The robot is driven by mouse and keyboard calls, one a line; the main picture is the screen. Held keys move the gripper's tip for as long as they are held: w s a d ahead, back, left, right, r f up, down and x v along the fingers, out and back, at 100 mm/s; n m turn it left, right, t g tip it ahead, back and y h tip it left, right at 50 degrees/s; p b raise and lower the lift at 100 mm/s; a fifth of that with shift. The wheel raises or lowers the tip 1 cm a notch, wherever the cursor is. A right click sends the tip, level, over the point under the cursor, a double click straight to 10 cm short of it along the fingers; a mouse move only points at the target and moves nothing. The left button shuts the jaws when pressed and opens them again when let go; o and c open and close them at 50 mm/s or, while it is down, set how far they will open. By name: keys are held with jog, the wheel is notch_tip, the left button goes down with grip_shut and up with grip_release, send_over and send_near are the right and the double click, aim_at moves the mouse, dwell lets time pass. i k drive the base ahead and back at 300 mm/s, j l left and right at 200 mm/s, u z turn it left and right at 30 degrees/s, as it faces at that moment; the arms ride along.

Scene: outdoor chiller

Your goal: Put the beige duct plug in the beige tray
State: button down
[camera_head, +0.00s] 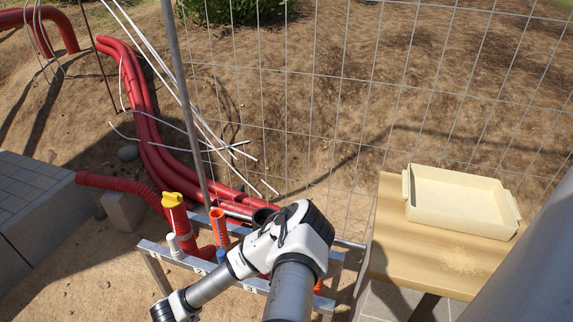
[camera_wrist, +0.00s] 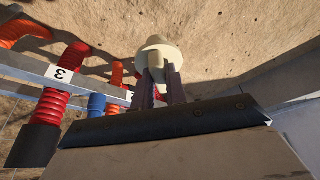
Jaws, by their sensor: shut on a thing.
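The beige duct plug (camera_wrist: 156,46) shows in the wrist view, with a rounded head and a wide flange. My gripper (camera_wrist: 158,82) is shut on it, one finger on each side below the flange. In the head view my arm reaches down to the lower left; the fingers and held plug cannot be made out there. The beige tray (camera_head: 463,174) is a shallow rectangular tray with end handles, empty on a wooden table at right. It is far to the right of my arm's end.
A metal rail frame (camera_head: 160,251) holds several pipe stubs, including an orange one (camera_head: 218,226) and one with a yellow cap (camera_head: 172,199). A red stub (camera_wrist: 63,87) is near a "3" label. A wire fence stands behind. The wooden table (camera_head: 408,256) has bare room in front.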

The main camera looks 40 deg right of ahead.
aim_at(424, 199)
jog(key=k+z, duration=0.1)
jog(key=z, duration=0.25)
jog(key=k+z, duration=0.15)
jog(key=z, duration=0.2)
jog(key=k+l+z, duration=0.1)
jog(key=z, duration=0.2)
